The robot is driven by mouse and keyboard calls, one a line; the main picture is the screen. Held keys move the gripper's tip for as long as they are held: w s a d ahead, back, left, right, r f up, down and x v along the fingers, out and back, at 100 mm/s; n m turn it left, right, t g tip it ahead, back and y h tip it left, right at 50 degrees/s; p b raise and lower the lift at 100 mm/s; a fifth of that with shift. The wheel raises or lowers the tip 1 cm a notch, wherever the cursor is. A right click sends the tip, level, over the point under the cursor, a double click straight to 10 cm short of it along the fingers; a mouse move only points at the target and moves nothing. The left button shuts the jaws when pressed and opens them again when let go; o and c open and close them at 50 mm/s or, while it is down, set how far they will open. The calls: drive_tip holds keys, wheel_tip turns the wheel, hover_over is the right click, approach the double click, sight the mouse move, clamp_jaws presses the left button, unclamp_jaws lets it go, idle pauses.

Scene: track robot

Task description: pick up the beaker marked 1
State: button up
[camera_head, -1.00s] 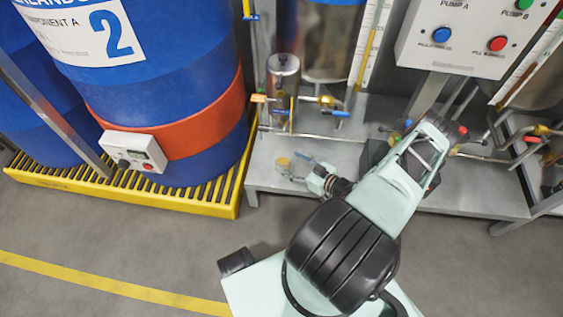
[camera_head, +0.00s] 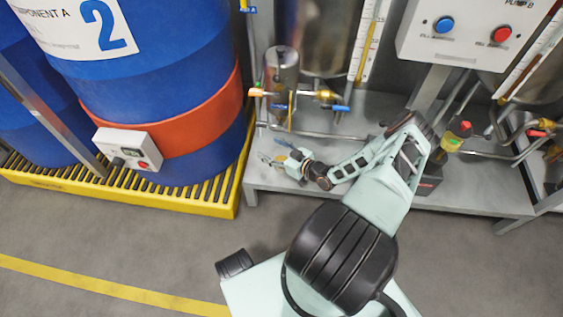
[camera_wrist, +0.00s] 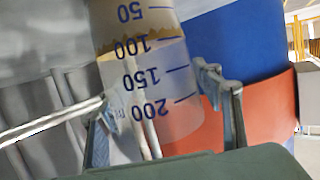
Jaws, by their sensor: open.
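A clear beaker (camera_wrist: 150,90) with blue volume marks fills the middle of the wrist view, its numerals upside down there. A yellowish band shows at its 100 mark. No figure 1 is visible on it. My gripper (camera_wrist: 165,112) is open, with one finger on each side of the beaker; I cannot tell if either touches it. In the head view my gripper (camera_head: 279,162) is low over the left front part of the grey metal platform (camera_head: 275,183). The beaker is too small and covered there to make out clearly.
A blue drum (camera_head: 165,85) with a red band stands on a yellow spill pallet (camera_head: 205,200) to the left. Pipes and valves (camera_head: 325,97) run just behind my gripper. A control box (camera_head: 465,35) hangs at upper right.

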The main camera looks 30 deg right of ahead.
drive_tip(key=shift+c, duration=0.6)
drive_tip(key=c, duration=1.4)
clamp_jaws()
